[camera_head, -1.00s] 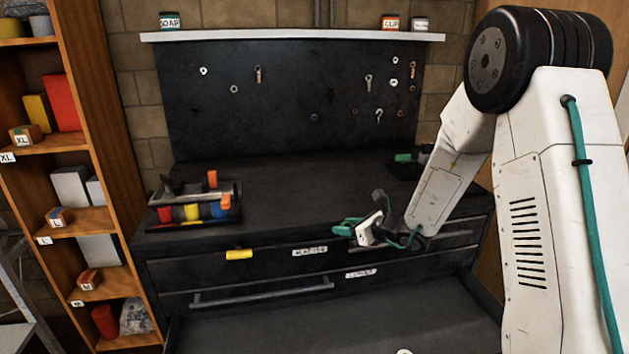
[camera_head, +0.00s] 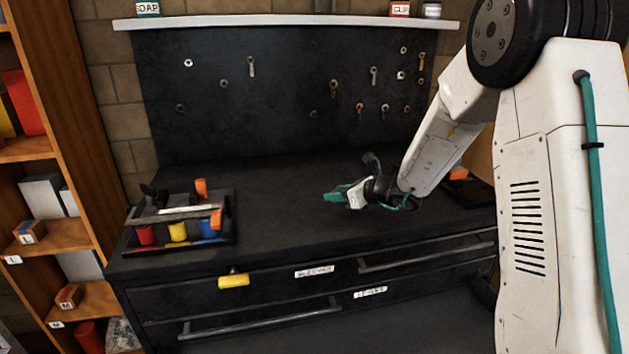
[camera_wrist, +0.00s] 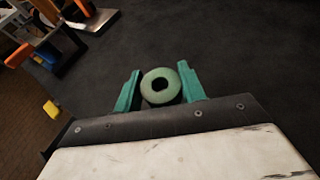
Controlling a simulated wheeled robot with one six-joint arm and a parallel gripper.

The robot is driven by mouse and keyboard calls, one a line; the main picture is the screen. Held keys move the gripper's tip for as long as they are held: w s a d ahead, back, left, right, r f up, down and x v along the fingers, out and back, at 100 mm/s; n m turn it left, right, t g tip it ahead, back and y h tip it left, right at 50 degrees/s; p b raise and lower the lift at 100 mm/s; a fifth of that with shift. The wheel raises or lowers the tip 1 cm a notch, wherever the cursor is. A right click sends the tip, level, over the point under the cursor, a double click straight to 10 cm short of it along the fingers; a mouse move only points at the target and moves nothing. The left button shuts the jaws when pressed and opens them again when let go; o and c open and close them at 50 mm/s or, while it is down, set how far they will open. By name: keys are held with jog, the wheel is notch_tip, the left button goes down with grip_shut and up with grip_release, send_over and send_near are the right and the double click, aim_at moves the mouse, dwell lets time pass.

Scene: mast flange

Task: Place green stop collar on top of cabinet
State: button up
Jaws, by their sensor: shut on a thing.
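The green stop collar (camera_wrist: 147,88) is a thick ring, held between the two teal fingers of my gripper (camera_wrist: 160,92) in the wrist view. Its round face and dark hole face the wrist camera. In the head view my gripper (camera_head: 338,194) is over the top of the black cabinet (camera_head: 285,215), right of its middle; the collar cannot be made out there. The dark cabinet top also fills much of the wrist view (camera_wrist: 235,50). I cannot tell whether the collar touches the top.
A black tool caddy (camera_head: 180,240) with red, yellow and blue containers stands on the cabinet's left end. A dark tray (camera_head: 470,190) with an orange item lies at the right. A pegboard (camera_head: 290,100) rises behind. The top's middle is clear.

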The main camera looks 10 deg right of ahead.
send_over(330, 188)
jog(key=shift+s+f, duration=0.1)
jog(key=shift+f, duration=0.6)
jog(key=shift+d+f, duration=0.1)
jog(key=shift+f, duration=1.7)
jog(key=o, duration=1)
jog(key=shift+f, duration=0.15)
